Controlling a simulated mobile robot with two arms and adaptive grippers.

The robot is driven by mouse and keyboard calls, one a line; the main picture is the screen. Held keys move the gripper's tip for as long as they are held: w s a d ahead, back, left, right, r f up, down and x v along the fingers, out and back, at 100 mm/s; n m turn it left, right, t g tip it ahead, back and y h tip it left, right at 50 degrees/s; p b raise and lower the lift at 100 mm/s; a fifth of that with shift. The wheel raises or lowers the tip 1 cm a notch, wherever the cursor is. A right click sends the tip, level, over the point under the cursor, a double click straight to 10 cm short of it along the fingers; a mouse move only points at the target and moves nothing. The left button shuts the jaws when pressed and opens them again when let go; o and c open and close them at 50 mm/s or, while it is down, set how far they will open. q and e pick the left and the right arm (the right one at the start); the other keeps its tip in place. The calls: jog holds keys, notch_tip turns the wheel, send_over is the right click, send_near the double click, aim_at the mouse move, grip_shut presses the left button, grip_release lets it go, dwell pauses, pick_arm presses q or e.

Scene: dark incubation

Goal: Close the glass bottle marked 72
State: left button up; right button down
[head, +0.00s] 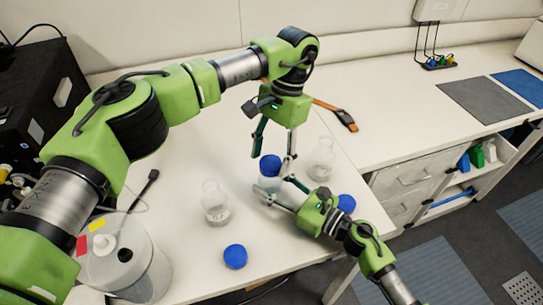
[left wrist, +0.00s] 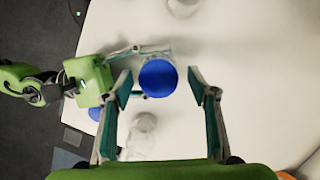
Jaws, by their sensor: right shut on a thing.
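A glass bottle (head: 268,183) stands on the white table with a blue cap (head: 270,163) at its top; I cannot tell if the cap is fully seated. My right gripper (head: 273,188) is shut on this bottle from the side. My left gripper (head: 273,167) points down over the bottle. In the left wrist view, its fingers (left wrist: 157,85) are open on both sides of the blue cap (left wrist: 157,77), with gaps beside it. The right gripper (left wrist: 143,72) comes in from the left there. The cap hides most of the bottle. No number 72 is readable.
Open glass bottles stand at left (head: 215,204) and right (head: 322,160). Loose blue caps lie in front (head: 235,257) and beside my right gripper (head: 346,203). A large clear container (head: 145,270) is at front left. An orange-black tool (head: 343,117) lies behind.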

pick_arm(q)
jog(key=shift+s+d+r, duration=0.1)
jog(key=shift+r, duration=2.15)
jog(key=shift+c, duration=0.4)
